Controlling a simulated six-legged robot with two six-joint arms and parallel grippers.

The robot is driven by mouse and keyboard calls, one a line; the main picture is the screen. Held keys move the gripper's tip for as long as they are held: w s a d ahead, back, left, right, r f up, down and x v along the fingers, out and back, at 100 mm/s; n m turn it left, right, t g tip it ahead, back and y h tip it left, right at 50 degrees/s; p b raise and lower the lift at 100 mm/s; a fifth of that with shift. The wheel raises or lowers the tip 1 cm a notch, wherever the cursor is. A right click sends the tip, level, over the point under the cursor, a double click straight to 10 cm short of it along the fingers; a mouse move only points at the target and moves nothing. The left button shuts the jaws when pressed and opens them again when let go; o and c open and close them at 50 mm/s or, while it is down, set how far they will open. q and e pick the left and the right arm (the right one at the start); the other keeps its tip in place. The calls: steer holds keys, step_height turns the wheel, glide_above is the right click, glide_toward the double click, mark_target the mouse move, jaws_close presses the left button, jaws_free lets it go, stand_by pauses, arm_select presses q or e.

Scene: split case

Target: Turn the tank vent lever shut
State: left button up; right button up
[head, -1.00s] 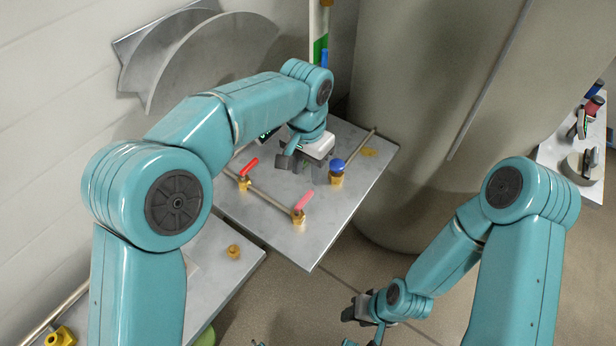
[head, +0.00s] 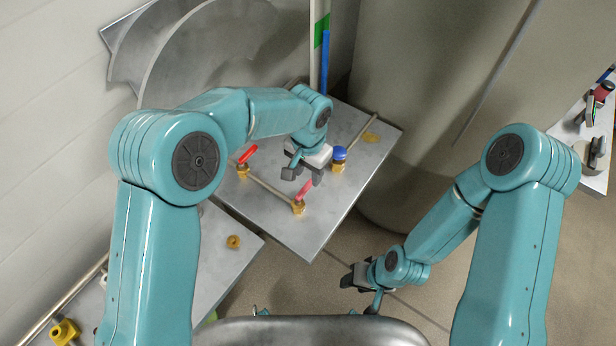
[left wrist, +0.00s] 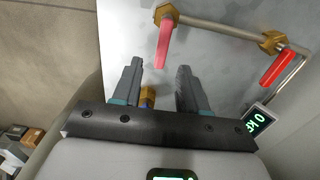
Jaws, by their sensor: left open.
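A pink lever (head: 305,189) on a brass valve stands at the near part of the metal panel (head: 310,232). A red lever (head: 247,155) sits on another brass valve, joined to it by a pipe. Which of them is the tank vent lever is not marked. My left gripper (head: 302,173) is open and low over the panel, just behind the pink lever. In the left wrist view the pink lever (left wrist: 165,42) points toward the gap between the open fingers (left wrist: 160,68), not clearly between them. My right gripper (head: 355,278) hangs off the panel; its jaws are unclear.
A valve with a blue knob (head: 339,154) stands close to the right of my left gripper. A large beige tank (head: 420,110) rises behind the panel. A lit display (left wrist: 260,120) shows in the left wrist view. A side table (head: 575,130) stands far right.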

mark_target(308, 185)
arm_select(q)
step_height(308, 185, down, 4)
steer(key=shift+s+a+r+p, duration=0.1)
steer(key=shift+p, duration=0.2)
steer(key=shift+f, duration=0.5)
jaws_close()
